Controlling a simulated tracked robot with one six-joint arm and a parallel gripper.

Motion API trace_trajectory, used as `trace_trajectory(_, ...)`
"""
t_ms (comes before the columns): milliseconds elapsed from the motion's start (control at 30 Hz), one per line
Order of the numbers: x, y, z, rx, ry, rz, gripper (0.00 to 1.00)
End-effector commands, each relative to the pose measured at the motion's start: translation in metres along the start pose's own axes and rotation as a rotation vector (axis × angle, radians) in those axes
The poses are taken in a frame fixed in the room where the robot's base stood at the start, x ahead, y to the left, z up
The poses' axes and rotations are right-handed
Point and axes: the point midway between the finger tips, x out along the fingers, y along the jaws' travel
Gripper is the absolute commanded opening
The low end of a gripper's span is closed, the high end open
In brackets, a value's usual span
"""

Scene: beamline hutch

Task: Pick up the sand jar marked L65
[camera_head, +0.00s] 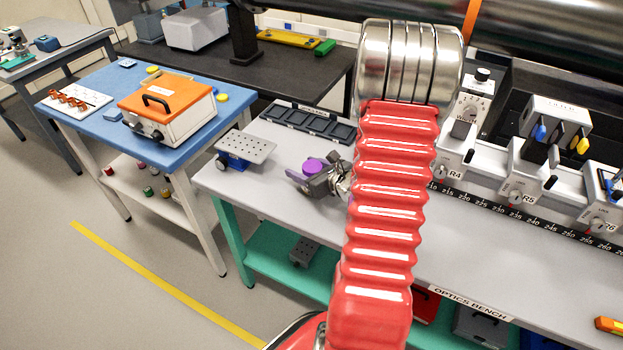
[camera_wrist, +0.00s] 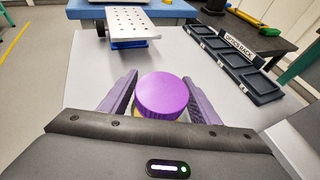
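A jar with a purple lid (camera_wrist: 162,94) stands on the grey bench top, with a sliver of yellow body showing below the lid. No L65 mark shows; most of its body is hidden. In the head view the purple lid (camera_head: 313,166) shows beside my gripper (camera_head: 322,180). In the wrist view my gripper (camera_wrist: 160,90) has its two fingers apart, one on each side of the jar. The textured inner face of the left finger shows, so the fingers look open around the jar. Their contact with it is hard to see.
A perforated plate on a blue base (camera_wrist: 132,24) stands ahead at the bench end. A dark rack (camera_wrist: 232,58) lies to the right. An orange-lidded box (camera_head: 168,105) is on the blue table.

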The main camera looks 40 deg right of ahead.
Motion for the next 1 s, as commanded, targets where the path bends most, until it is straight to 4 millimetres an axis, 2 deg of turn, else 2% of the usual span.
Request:
trace_trajectory(67, 0.0, 0.0, 0.0001, 0.0, 0.0, 0.0, 0.51)
trace_trajectory(567, 0.0, -0.0003, 0.0007, -0.001, -0.001, 0.0, 0.16)
trace_trajectory(1000, -0.0029, -0.0005, 0.0083, -0.003, -0.003, -0.001, 0.16)
